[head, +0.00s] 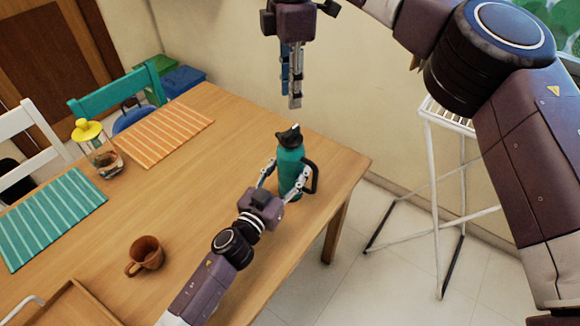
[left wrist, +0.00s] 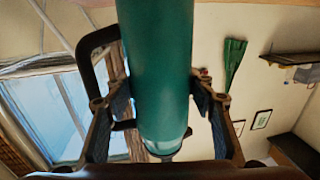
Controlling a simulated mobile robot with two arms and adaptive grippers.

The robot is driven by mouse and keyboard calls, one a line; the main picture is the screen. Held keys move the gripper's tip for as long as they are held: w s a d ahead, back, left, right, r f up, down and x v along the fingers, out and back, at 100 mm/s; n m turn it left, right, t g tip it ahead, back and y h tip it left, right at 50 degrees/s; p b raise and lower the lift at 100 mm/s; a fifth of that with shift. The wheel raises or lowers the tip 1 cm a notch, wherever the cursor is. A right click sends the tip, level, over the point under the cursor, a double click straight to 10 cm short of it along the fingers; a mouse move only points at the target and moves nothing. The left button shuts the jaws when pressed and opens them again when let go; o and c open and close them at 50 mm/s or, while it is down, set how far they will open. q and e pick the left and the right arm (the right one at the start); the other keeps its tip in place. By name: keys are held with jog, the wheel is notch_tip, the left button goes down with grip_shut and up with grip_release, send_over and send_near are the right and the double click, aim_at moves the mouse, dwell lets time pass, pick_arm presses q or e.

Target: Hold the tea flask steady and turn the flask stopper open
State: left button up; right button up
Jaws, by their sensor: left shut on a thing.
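The tea flask (head: 290,167) is a teal bottle standing upright on the table near its right corner, with a black side handle on its right. Its black flask stopper (head: 289,136) sits on top. My left gripper (head: 284,176) is shut around the flask body from the front. In the left wrist view the teal flask (left wrist: 158,70) stands between the two fingers (left wrist: 160,105), with the black handle at its left. My right gripper (head: 294,102) hangs above and behind the stopper, pointing down, apart from the flask. Its fingers look close together, and the gap between them is unclear.
The wooden table (head: 215,165) is clear around the flask. A brown cup (head: 148,252), a wooden tray (head: 72,308), a jar with a yellow lid (head: 104,160), an orange striped mat (head: 165,136) and a teal mat (head: 50,222) lie to the left. A white stand (head: 432,150) is at right.

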aim_at(291, 130)
jog(key=s+a+n, duration=0.1)
jog(key=s+n+t+h, duration=0.1)
jog(key=n, duration=0.1)
jog(key=s+a+n+t+h, duration=0.1)
jog(key=n, duration=0.1)
jog(key=shift+s+a+r, duration=0.15)
jog(key=shift+a+r, duration=0.15)
jog(key=shift+r, duration=0.05)
jog(key=w+f, duration=0.1)
jog(key=f, duration=0.2)
jog(key=w+d+f+n+t, duration=0.1)
jog(key=f, duration=0.3)
jog(key=d+f+n, duration=0.1)
jog(key=f, duration=0.2)
jog(key=shift+w+d+f+h, duration=0.1)
jog(key=shift+w+f+h, duration=0.2)
jog(key=shift+w+h, duration=0.1)
jog(key=shift+t, duration=0.3)
grip_shut()
